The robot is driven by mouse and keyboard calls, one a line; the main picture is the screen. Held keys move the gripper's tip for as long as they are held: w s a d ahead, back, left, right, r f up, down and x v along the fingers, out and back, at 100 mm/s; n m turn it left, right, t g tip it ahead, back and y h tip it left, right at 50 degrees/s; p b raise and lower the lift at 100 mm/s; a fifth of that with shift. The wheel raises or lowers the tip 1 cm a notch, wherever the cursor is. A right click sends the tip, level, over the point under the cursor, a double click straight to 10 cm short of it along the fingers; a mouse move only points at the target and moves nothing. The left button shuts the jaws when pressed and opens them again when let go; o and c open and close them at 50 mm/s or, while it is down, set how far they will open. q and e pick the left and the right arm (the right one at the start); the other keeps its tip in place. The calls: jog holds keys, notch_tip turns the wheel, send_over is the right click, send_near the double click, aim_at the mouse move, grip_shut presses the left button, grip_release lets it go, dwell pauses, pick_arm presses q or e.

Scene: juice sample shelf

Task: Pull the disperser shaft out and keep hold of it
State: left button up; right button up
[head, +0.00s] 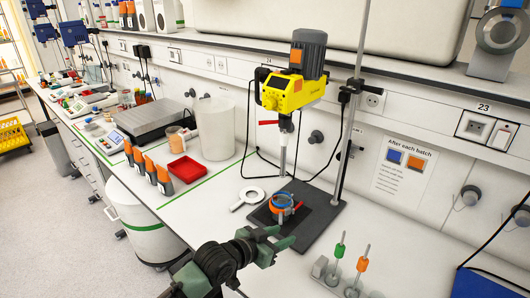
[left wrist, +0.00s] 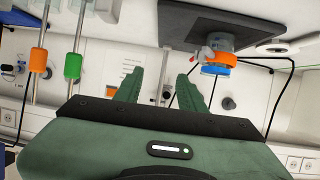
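The yellow disperser drive (head: 291,92) with its grey motor hangs on the stand rod. A pale shaft (head: 283,155) points down from it, above a small vessel with blue and orange bands (head: 281,203) on the dark stand base (head: 318,222). The vessel also shows in the left wrist view (left wrist: 218,62). My left gripper (head: 281,239) is open and empty, in front of the base and below the shaft's height. Its spread fingers (left wrist: 161,78) show in the left wrist view with nothing held. My right gripper is out of view.
A rack at the front right holds upright rods with a green (head: 339,251) and an orange sleeve (head: 362,264). A red tray (head: 185,168), orange-capped bottles and a clear container (head: 217,130) stand further left.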

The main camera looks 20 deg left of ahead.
pick_arm(q)
jog(key=w+a+r+t, duration=0.3)
jog(key=w+a+r, duration=0.1)
jog(key=w+r, duration=0.5)
jog(key=t+h, duration=0.1)
jog(key=t, duration=0.1)
send_near(282, 142)
jog(key=w, duration=0.2)
jog(key=shift+n, duration=0.3)
jog(key=b+x, duration=0.1)
jog(key=x, duration=0.1)
jog(key=b+x, duration=0.2)
jog(key=x, duration=0.1)
jog(key=b+x, duration=0.2)
jog(key=shift+w+d, duration=0.25)
jog(key=shift+d, duration=0.15)
jog(key=shift+b+x, duration=0.85)
jog(key=shift+b, duration=0.05)
jog(key=shift+r, duration=0.2)
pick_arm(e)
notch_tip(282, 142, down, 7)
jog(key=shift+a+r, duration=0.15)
pick_arm(q)
jog(key=shift+c, duration=0.3)
grip_shut()
